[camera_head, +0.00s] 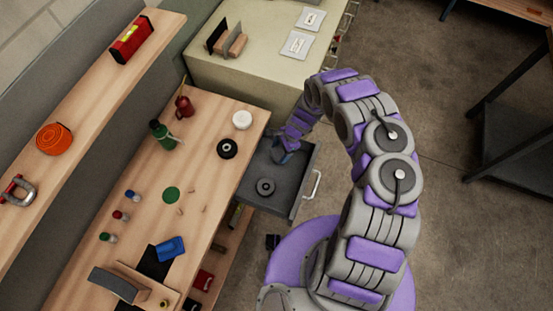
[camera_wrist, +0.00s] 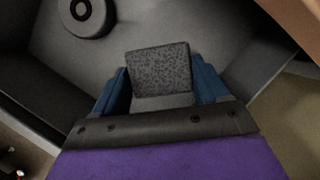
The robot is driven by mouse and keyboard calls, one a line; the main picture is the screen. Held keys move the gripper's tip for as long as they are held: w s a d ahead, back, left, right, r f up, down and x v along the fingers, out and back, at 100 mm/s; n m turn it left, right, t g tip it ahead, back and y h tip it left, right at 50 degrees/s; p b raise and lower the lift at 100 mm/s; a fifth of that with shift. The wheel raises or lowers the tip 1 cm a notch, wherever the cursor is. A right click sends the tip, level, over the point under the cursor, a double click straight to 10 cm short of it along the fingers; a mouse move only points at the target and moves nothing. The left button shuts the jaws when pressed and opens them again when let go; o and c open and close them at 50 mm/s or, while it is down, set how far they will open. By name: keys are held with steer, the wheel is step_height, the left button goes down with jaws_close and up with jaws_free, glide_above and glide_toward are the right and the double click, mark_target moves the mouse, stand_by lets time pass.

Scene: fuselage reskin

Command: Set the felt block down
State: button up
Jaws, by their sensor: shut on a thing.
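My gripper (camera_wrist: 161,80) is shut on the felt block (camera_wrist: 159,66), a speckled dark grey block held between its two blue fingers. In the head view, my gripper (camera_head: 284,154) is over the far part of the open grey drawer (camera_head: 283,199). The block cannot be made out there. In the wrist view, the drawer floor (camera_wrist: 225,30) lies beyond the block. I cannot tell whether the block touches it.
A black ring-shaped disc (camera_head: 265,187) lies in the drawer, apart from the block, with bare floor around it. The workbench (camera_head: 205,130) left of the drawer holds bottles, rolls and small parts. A pale cabinet (camera_head: 262,62) stands behind.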

mark_target(280, 156)
steer(key=shift+d+f+b, duration=0.1)
steer(key=shift+f+b, duration=0.5)
steer(key=shift+f, duration=2.15)
steer(key=o, duration=1)
steer(key=shift+o, duration=0.2)
